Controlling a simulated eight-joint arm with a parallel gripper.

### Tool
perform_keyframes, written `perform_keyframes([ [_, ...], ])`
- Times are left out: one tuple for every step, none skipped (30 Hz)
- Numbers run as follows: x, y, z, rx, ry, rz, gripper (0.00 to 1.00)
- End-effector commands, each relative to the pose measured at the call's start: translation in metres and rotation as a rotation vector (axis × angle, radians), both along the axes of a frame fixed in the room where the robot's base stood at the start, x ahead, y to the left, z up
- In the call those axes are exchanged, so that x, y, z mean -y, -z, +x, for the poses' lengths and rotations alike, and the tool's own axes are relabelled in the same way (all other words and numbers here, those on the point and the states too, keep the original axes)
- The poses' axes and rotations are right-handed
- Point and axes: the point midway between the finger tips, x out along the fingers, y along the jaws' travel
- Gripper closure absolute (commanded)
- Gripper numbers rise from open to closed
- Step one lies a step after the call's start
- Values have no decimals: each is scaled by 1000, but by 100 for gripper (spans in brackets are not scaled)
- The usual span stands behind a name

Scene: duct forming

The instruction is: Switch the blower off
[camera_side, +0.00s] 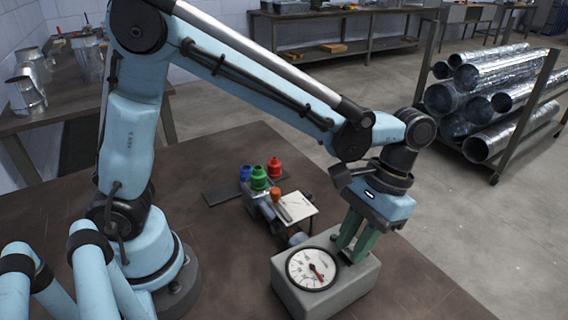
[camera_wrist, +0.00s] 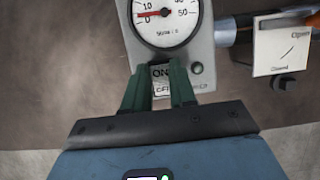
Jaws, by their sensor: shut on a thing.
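The blower's control box (camera_side: 348,293) is a grey block on the bench with a round white gauge (camera_side: 311,269) on top. In the wrist view the gauge (camera_wrist: 168,15) shows its red needle at about 0. Beside the gauge is a switch plate (camera_wrist: 161,73) marked ON and OFF, seen between the fingers. My gripper (camera_side: 346,255), with green fingers, points down onto the box beside the gauge. It also shows in the wrist view (camera_wrist: 160,73), shut on the switch, which is mostly hidden by the fingers.
Shiny ducts (camera_side: 490,100) fill a rack at the right.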

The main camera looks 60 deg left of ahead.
Motion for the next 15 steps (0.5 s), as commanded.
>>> perform_keyframes([
  [0, 0, 0, 0, 0, 0, 100],
  [0, 0, 0, 0, 0, 0, 100],
  [0, 0, 0, 0, 0, 0, 100],
  [0, 0, 0, 0, 0, 0, 70],
  [0, 0, 0, 0, 0, 0, 65],
  [0, 0, 0, 1, 0, 0, 59],
  [0, 0, 0, 1, 0, 0, 55],
  [0, 0, 0, 1, 0, 0, 50],
  [0, 0, 0, 1, 0, 0, 49],
  [0, 0, 0, 1, 0, 0, 49],
  [0, 0, 0, 1, 0, 0, 49],
  [0, 0, 0, 1, 0, 0, 49],
  [0, 0, 0, 1, 0, 0, 49],
  [0, 0, 0, 1, 0, 0, 49],
  [0, 0, 0, 1, 0, 0, 49],
])
